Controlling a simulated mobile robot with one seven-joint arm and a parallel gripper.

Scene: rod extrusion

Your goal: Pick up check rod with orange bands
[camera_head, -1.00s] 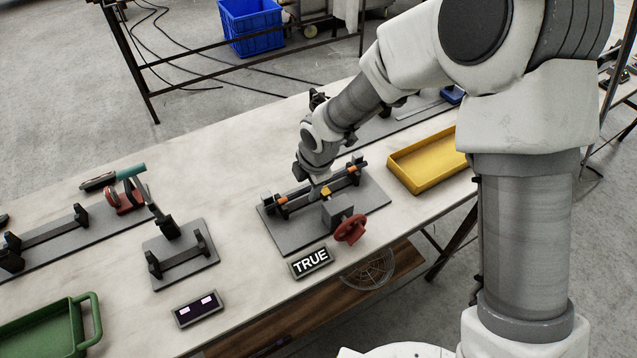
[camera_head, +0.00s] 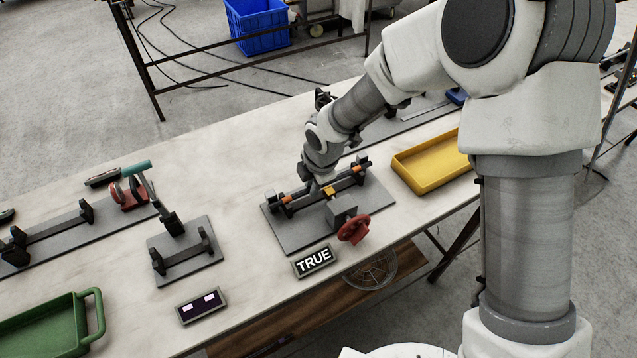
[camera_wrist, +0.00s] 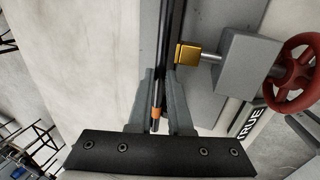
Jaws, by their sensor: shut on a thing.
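The dark check rod (camera_head: 318,188) with orange bands lies across the supports of a grey fixture plate (camera_head: 293,236) in the head view. One orange band shows near each end. My gripper (camera_wrist: 160,100) is shut on the rod, its two fingers on either side of it in the wrist view. The rod (camera_wrist: 165,45) runs up between the fingers, with an orange band (camera_wrist: 156,113) close to the gripper's base. The fingertips are partly hidden by my arm in the head view.
A brass-tipped clamp block (camera_head: 341,209) with a red handwheel (camera_head: 354,229) stands beside the rod. A "TRUE" sign (camera_head: 314,261) is in front. A yellow tray (camera_head: 428,178) is at right, a green tray (camera_head: 45,330) at left. Another fixture (camera_head: 184,252) stands left.

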